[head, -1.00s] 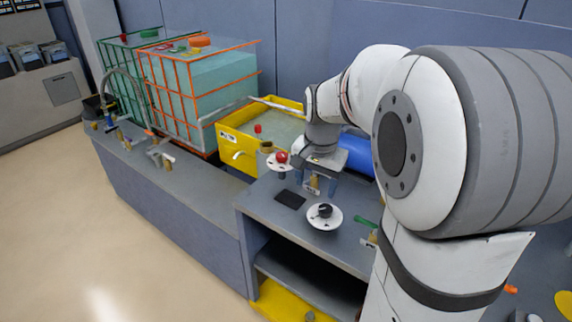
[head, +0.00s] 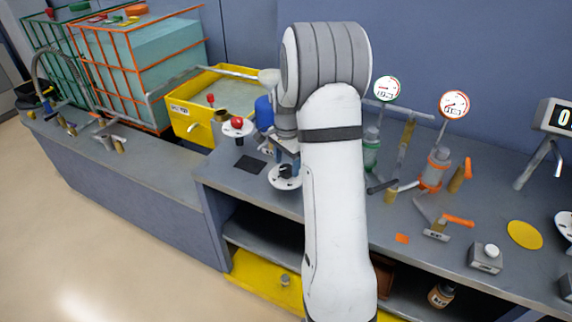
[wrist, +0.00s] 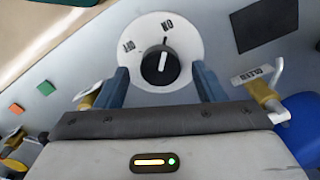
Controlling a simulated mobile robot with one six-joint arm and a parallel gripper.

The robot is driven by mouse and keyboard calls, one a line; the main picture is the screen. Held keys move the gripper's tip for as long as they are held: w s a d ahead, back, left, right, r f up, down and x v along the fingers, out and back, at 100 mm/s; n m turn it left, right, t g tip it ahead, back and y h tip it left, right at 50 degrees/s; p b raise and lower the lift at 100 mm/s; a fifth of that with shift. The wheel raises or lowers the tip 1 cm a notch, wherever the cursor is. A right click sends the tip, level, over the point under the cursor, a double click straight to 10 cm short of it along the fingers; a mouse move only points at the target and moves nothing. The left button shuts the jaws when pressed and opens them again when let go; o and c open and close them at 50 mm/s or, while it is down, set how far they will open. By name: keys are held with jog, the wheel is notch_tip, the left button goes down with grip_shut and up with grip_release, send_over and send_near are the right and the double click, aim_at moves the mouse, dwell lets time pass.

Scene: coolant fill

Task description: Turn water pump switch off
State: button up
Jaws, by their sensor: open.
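A white round dial with a black knob (wrist: 158,66) lies between my open fingers in the wrist view. ON and OFF labels are on the dial plate (wrist: 188,32), and the white line on the knob points toward ON. My gripper (wrist: 160,70) has one blue finger on each side of the knob, with visible gaps. In the head view the dial (head: 284,184) is on the bench, partly hidden by my gripper (head: 287,160) above it. I cannot tell whether this is the water pump switch.
A white disc with a red knob (head: 237,122) and a black square (head: 250,164) are near the dial. A yellow tank (head: 190,126) stands behind left. Gauges, including an orange-rimmed one (head: 454,103), and tools are to the right. My arm hides the middle of the bench.

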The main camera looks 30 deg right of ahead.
jog(key=shift+f, duration=0.6)
jog(key=c, duration=0.9)
jog(key=shift+a, duration=0.15)
jog(key=shift+c, duration=0.4)
